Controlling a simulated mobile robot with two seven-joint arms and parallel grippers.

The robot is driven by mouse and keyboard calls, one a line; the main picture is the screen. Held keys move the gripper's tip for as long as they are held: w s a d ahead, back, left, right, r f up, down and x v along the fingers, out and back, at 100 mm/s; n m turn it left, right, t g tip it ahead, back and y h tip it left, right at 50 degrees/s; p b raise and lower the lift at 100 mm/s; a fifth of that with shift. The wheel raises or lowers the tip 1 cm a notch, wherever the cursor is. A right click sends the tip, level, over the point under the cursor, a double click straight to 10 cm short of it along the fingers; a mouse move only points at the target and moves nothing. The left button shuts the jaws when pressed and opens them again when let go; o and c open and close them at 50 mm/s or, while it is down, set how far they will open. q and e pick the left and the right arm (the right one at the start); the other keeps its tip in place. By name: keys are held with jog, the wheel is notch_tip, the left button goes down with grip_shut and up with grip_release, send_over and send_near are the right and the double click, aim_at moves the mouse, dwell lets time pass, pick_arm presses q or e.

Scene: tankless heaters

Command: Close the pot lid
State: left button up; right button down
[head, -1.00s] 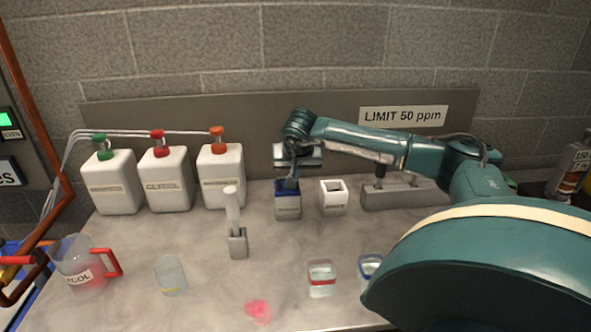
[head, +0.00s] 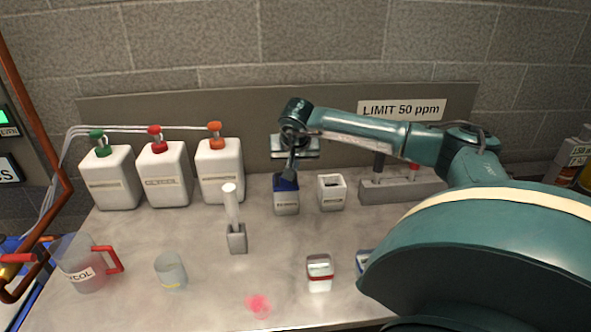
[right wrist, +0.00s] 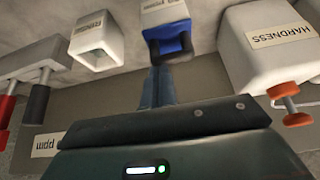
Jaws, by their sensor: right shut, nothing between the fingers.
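A small white labelled pot with a blue lid (head: 286,184) stands at the back middle of the counter. The blue lid also shows in the right wrist view (right wrist: 170,42), where it covers the pot's top. The fingers partly hide it, so I cannot tell whether it sits fully flat. My right gripper (head: 290,174) is shut and empty, with its fingertips (right wrist: 171,58) at the near edge of the lid. I cannot tell whether they touch it. My left gripper is not in view.
An open white pot (head: 332,192) stands just right of the blue-lidded one. White jugs (head: 220,170) stand to its left, and a grey stand (head: 402,190) to its right. A holder with a white upright tool (head: 237,238) is in front. Beaker, pitcher and small tubs sit nearer.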

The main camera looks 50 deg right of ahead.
pick_arm(q)
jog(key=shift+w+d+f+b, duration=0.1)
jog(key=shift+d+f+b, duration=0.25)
jog(key=shift+b, duration=1.25)
pick_arm(e)
jog(key=s+a, duration=0.6)
jog(key=s, duration=0.1)
jog(key=shift+s+r, duration=0.15)
jog(key=shift+r, duration=0.3)
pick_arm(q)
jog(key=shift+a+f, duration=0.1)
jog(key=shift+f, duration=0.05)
